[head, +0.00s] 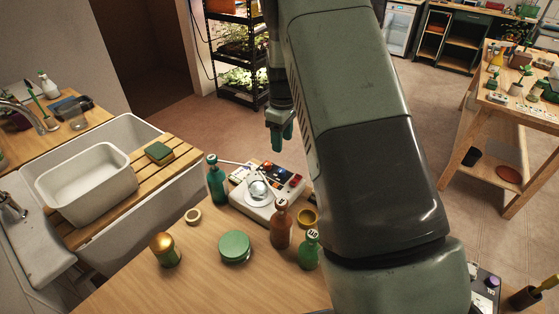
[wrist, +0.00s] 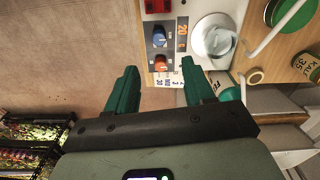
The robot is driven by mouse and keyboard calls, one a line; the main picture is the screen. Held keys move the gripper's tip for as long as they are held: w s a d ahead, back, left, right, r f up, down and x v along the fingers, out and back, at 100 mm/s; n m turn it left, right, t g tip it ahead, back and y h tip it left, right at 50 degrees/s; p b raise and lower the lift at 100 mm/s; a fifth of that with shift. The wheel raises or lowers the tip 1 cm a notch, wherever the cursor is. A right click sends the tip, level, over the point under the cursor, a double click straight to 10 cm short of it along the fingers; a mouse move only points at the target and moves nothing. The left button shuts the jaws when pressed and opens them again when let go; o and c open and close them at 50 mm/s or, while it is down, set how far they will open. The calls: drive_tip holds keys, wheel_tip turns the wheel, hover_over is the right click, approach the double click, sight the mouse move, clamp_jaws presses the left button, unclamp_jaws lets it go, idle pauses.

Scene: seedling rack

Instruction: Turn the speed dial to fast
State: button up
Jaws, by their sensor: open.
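A white stirrer-like device (head: 252,206) stands on the wooden table in the head view, with a round plate and a glass vessel (head: 258,189) on it. The wrist view shows its panel (wrist: 172,30) with a blue dial (wrist: 159,38), an orange dial (wrist: 160,62) and an orange number reading 20. Which one is the speed dial, I cannot tell; the small printed labels are too blurred. My gripper (head: 281,140) is open and empty, above and behind the device's panel. In the wrist view its two green fingers (wrist: 161,70) spread to either side of the orange dial, apparently apart from it.
A green bottle (head: 216,180), a brown bottle (head: 281,225) and another green bottle (head: 310,250) stand close around the device. A sink (head: 150,135) lies left.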

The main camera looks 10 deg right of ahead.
sight(282, 170)
drive_tip(key=f, duration=1.2)
drive_tip(key=shift+w, duration=0.2)
clamp_jaws()
